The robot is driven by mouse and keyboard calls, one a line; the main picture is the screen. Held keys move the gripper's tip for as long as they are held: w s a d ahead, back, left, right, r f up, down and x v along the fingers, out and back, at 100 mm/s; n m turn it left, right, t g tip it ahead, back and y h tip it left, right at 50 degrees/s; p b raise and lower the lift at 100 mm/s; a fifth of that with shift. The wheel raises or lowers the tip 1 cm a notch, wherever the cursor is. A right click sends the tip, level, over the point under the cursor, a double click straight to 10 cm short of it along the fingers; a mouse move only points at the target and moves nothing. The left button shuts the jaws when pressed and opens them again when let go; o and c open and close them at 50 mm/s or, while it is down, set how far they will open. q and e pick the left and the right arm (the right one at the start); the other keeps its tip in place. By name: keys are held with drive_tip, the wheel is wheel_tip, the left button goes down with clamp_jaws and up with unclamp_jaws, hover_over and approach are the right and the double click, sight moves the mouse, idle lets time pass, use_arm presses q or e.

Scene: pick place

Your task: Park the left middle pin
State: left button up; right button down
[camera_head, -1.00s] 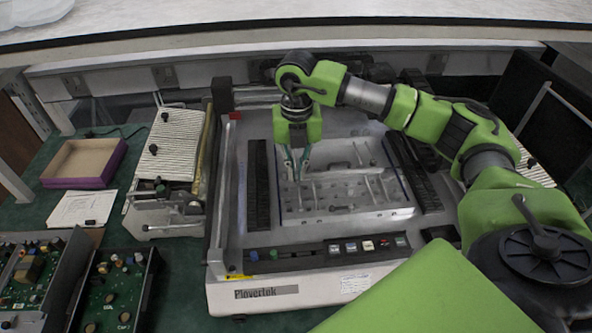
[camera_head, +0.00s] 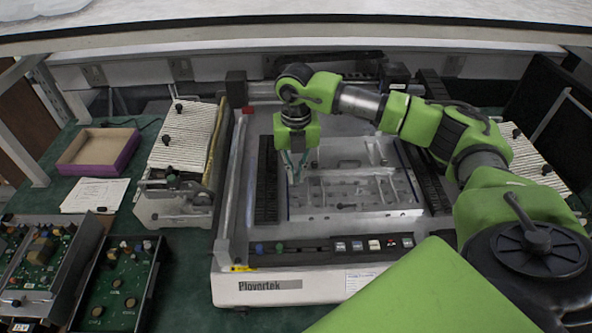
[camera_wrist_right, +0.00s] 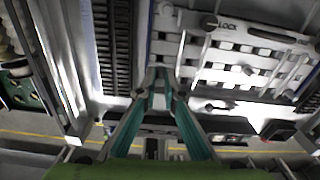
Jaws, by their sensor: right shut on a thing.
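The metal plate (camera_head: 362,213) with slots and small pins lies in the middle of the machine. It also shows in the wrist view (camera_wrist_right: 208,92), with a LOCK mark near its top. My right gripper (camera_head: 296,178) points down at the plate's left edge. In the wrist view its teal fingers (camera_wrist_right: 160,82) close together over the left side of the plate. They are shut on a small pin, mostly hidden between the fingertips. Other pins or knobs (camera_wrist_right: 248,70) stand in the slots to the right. My left gripper is not in view.
Black ribbed strips (camera_head: 267,185) flank the plate. A row of buttons (camera_head: 374,245) runs along the machine's front. A cardboard tray (camera_head: 98,150), a paper (camera_head: 95,195) and circuit boards (camera_head: 125,285) lie to the left. A shelf (camera_head: 300,30) overhangs the back.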

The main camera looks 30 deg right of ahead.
sight(296, 181)
drive_tip(key=shift+f+b, duration=1.1)
drive_tip(key=shift+f, duration=0.85)
drive_tip(key=shift+f+b, duration=0.55)
drive_tip(key=shift+f, duration=0.1)
drive_tip(key=c, duration=2.1)
unclamp_jaws()
drive_tip(key=c, duration=0.3)
drive_tip(key=shift+c, duration=0.2)
